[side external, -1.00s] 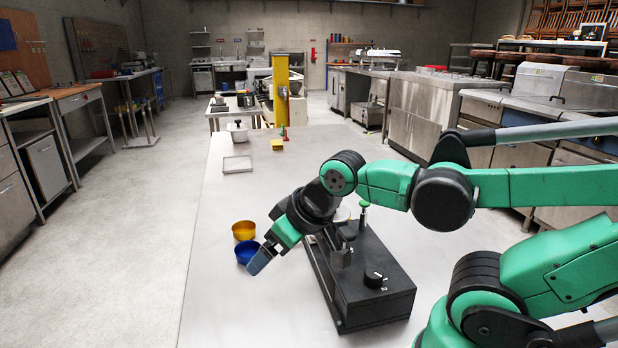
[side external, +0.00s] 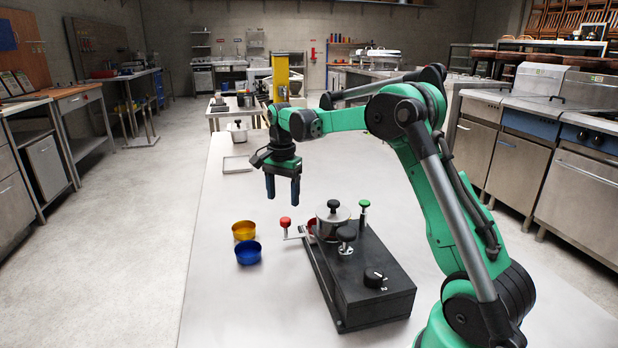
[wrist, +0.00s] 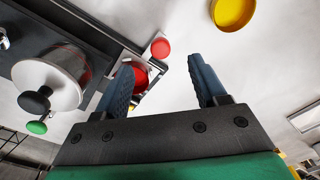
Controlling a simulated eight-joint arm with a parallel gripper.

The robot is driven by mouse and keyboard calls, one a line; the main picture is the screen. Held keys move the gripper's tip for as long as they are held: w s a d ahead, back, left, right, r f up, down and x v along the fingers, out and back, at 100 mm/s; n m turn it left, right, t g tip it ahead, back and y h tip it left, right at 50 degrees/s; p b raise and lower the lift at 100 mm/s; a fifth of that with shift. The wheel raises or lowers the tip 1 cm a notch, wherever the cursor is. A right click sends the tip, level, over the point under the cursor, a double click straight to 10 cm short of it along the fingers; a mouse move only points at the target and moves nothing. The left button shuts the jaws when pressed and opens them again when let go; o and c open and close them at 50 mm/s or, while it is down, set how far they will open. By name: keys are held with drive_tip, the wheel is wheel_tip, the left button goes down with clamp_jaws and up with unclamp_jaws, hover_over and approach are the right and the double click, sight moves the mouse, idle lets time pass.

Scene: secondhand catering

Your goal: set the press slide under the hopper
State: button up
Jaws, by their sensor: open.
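The press is a long dark base (side external: 365,285) with a steel hopper (side external: 333,222) topped by a black knob. The slide's red knob (side external: 285,221) sticks out at the press's left side on a pale arm, clear of the hopper; it also shows in the wrist view (wrist: 160,47). A red round piece (wrist: 140,76) sits beside the hopper, partly behind a finger in the wrist view. My gripper (side external: 283,194) is open and empty, pointing down above the table near the red knob. In the wrist view its fingers (wrist: 160,65) have nothing between them.
A yellow bowl (side external: 244,230) and a blue bowl (side external: 248,253) stand left of the press. A pale tray (side external: 237,164) lies farther back.

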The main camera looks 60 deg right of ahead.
sight(285, 219)
drive_tip(key=shift+d+f, duration=0.35)
drive_tip(key=shift+f, duration=2.75)
drive_tip(key=shift+c, duration=0.2)
clamp_jaws()
drive_tip(key=shift+a, duration=0.1)
